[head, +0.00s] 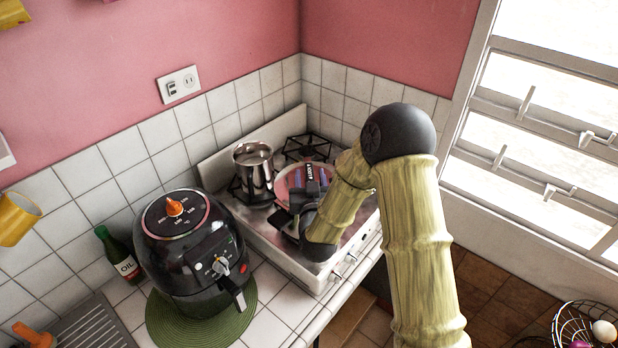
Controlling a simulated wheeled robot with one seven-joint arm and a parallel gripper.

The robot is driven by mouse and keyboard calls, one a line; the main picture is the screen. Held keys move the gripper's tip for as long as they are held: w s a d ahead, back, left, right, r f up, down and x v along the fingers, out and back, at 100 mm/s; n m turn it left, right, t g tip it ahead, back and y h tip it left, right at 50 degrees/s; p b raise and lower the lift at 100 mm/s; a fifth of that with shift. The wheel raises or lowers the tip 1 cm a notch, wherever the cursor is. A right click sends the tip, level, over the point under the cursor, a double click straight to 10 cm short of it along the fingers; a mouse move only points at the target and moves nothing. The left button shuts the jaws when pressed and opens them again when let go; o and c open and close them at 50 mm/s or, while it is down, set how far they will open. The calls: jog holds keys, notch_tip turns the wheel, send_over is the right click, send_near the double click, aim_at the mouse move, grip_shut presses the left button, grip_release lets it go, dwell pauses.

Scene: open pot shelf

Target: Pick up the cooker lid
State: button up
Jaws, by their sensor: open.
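The cooker lid, as far as I can tell, is the round, shiny disc (284,187) with pinkish reflections on the stove in the head view. My gripper (300,197) is at the near side of this disc, in front of part of it. Its dark parts overlap the disc's middle and front edge. The jaws are open, and nothing shows held between them. My forearm and the gripper hide the disc's near right part and whatever is under it. I cannot tell whether the gripper touches the disc.
A steel pot (254,172) stands on the stove (262,238) just left of the disc. A black air fryer (192,250) stands on a green mat (232,322) at the left. An oil bottle (122,260) is beside it. Tiled walls close off the back.

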jog(key=shift+w+a, duration=0.1)
jog(key=shift+w, duration=0.75)
jog(key=shift+r, duration=0.1)
grip_shut()
